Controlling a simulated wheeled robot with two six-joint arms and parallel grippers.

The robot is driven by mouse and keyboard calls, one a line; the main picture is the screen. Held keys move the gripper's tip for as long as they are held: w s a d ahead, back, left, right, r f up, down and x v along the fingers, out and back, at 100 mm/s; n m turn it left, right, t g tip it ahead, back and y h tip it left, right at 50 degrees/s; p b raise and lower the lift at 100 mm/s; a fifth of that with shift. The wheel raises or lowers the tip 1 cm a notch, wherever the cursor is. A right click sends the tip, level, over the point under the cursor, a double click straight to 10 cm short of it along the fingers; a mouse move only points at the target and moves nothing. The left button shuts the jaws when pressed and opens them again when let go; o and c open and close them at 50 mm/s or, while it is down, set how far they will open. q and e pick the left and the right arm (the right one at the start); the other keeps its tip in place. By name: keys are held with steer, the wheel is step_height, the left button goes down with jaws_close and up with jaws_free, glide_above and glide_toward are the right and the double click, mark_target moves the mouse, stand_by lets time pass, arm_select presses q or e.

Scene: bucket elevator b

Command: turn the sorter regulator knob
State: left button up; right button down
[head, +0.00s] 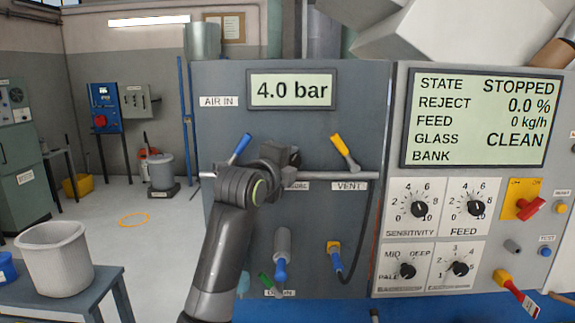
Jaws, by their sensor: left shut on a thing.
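The grey air panel (225,120) stands in front of me in the head view. Its display (291,90) reads 4.0 bar. My left gripper (284,160) is at the middle of the panel, at the horizontal pipe, shut on what appears to be the regulator knob. The knob itself is hidden behind the gripper, and the label below it is mostly covered. My right gripper is not in view.
A blue-handled valve (239,148) is left of the gripper and a yellow-handled vent valve (344,151) right of it. A control panel (385,215) with several black knobs stands at right; its screen (482,117) reads STOPPED. A bucket (55,262) sits lower left.

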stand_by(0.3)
arm_select(q)
steer(key=o, duration=1)
steer(key=shift+w, duration=0.1)
steer(key=shift+c, duration=0.2)
steer(key=b+v, duration=0.5)
steer(key=v, duration=1.2)
steer(key=shift+s+a, duration=0.15)
steer(key=shift+s, duration=0.1)
